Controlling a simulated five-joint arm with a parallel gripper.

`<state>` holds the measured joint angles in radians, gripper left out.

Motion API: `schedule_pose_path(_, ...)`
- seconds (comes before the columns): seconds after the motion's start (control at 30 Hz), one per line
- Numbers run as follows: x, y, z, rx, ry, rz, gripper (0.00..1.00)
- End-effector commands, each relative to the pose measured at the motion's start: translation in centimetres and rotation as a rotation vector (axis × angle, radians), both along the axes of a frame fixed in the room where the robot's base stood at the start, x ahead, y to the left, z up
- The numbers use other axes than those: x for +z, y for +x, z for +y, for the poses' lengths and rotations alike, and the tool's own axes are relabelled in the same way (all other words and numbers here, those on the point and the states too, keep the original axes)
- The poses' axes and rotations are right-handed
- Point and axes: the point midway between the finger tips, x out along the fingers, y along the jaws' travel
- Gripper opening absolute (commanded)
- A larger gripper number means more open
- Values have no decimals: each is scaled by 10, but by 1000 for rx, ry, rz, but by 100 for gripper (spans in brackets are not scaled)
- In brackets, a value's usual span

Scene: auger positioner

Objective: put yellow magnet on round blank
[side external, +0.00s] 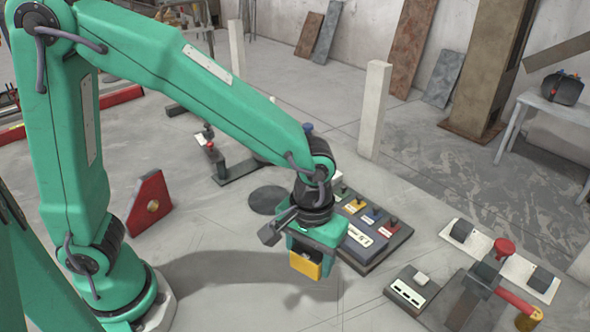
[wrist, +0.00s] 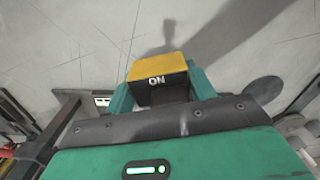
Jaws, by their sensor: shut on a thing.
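The yellow magnet (side external: 306,266) is a block with a yellow face and dark sides. My gripper (side external: 308,256) is shut on it and holds it above the grey floor, with its shadow to the left. In the wrist view the magnet (wrist: 158,70) shows the word ON and sits between the two green fingers. The round blank (side external: 268,200) is a flat dark disc on the floor, behind and left of my gripper in the side view. In the wrist view the round blank (wrist: 257,89) lies right of the gripper, partly hidden by its body. Magnet and blank are apart.
A dark board with coloured blocks (side external: 372,226) lies close behind and right of my gripper. A small panel (side external: 412,289) and a device with a red knob (side external: 503,247) stand at the right. A red wedge (side external: 149,204) stands at left. The floor below the gripper is clear.

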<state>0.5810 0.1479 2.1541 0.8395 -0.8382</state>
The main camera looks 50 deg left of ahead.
Motion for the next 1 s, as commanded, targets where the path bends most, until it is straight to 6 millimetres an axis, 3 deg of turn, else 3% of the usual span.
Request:
schedule_pose_path(0.3,3,43,55,446,-2,-1,12)
schedule_pose_path(0.6,5,73,115,877,-1,-2,12)
schedule_pose_path(0.8,7,85,153,1125,-1,-2,12)
schedule_pose_path(1.0,7,90,176,1273,-1,-1,12)
